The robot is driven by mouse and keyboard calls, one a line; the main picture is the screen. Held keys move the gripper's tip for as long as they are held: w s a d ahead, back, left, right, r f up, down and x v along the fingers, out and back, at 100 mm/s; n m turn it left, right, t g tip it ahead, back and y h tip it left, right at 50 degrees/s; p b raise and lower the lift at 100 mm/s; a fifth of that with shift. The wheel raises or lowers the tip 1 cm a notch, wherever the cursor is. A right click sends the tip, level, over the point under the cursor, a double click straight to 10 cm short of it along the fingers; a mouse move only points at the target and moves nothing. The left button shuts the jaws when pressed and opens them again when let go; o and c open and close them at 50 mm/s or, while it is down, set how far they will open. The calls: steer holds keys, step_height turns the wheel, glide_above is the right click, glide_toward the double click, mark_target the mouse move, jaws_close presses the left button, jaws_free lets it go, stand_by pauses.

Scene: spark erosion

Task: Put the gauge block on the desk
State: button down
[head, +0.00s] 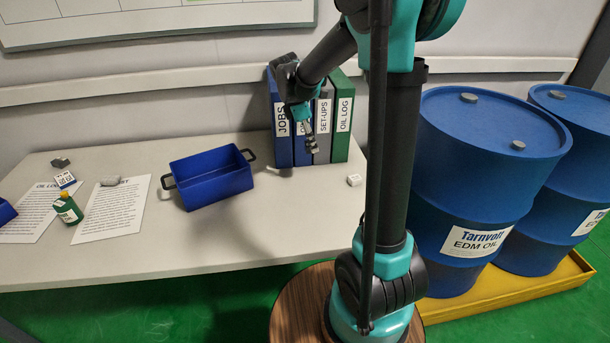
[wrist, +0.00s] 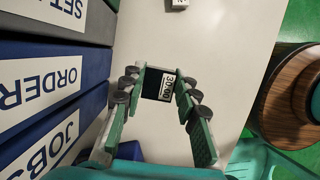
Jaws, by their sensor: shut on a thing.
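The gauge block (wrist: 158,84) is a small dark block with a white label reading what looks like 30.00. In the wrist view it sits between the fingertips of my gripper (wrist: 160,88), which is shut on it. In the head view my gripper (head: 310,142) hangs in front of the binders, over the back right part of the desk (head: 275,225). The block is hard to make out there, being small and partly covered by the fingers. The desk is a long pale table with bare top below and around the gripper; the block appears held above it.
Upright binders (head: 342,125) stand close behind my gripper. A blue bin (head: 213,185) is to its left, and a small white block (head: 354,180) to its right. Papers, a green bottle (head: 67,208) and a grey object (head: 111,181) lie farther left. Oil drums (head: 478,190) stand beyond the desk's right end.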

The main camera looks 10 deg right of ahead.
mark_target(314, 183)
step_height(314, 183, down, 14)
steer(key=shift+f, duration=0.1)
stand_by(0.4)
steer(key=c, duration=1.1)
jaws_free()
steer(key=shift+c, duration=0.2)
steer(key=v, duration=1.2)
steer(key=s+d+f+m+t+y, duration=0.1)
steer(key=s+d+f+m, duration=0.1)
steer(key=s+m, duration=0.4)
steer(key=s+d+f+m+t+y, duration=0.1)
steer(key=s+d+f+m, duration=0.1)
steer(key=s+m, duration=0.4)
steer(key=s+d+f+m+t+y, duration=0.1)
steer(key=s+d+f+m+t, duration=0.1)
steer(key=s+m, duration=0.4)
steer(key=shift+s+d+f, duration=0.1)
steer(key=shift+s+d, duration=0.1)
steer(key=shift+s, duration=0.5)
steer(key=shift+s+d+f, duration=0.1)
steer(key=shift+s+d, duration=0.05)
steer(key=shift+s, duration=0.5)
steer(key=shift+s+d, duration=0.2)
steer(key=shift+s, duration=0.5)
